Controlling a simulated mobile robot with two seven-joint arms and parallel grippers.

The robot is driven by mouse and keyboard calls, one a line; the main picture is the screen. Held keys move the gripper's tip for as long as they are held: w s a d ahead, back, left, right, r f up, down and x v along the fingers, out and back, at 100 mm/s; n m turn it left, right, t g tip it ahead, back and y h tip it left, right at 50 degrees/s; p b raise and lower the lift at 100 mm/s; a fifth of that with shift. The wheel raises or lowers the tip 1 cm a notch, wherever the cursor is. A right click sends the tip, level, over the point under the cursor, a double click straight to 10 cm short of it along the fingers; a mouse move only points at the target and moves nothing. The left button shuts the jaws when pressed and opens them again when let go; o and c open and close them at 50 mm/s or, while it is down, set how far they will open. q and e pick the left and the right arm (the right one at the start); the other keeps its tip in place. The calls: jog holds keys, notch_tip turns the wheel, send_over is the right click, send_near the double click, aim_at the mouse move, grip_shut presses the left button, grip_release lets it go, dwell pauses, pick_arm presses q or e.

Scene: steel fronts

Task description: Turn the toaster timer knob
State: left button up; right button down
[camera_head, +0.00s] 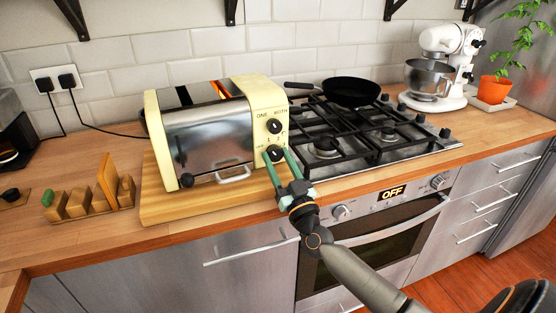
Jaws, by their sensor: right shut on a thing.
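The toaster (210,130) is cream with a steel side and stands on a wooden board on the counter. Its right end panel carries two dark round knobs, an upper knob (274,126) and a lower knob (275,153). My right gripper (275,156) reaches up from the lower right, with its green fingers at the lower knob. It is shut on that knob, one finger on each side, and the fingers partly cover it. I cannot tell from the picture which knob is the timer. My left gripper is not in view.
The wooden board (160,207) lies under the toaster. A gas hob (400,152) with a black pan (350,91) is close on the right. A wooden rack (76,206) stands on the left. A white stand mixer (440,60) and potted plant (494,88) are at the back right.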

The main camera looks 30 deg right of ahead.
jog(key=shift+c, duration=1.7)
grip_release()
jog(key=v, duration=1.2)
jog(key=shift+s+b, duration=0.3)
jog(key=shift+b, duration=0.05)
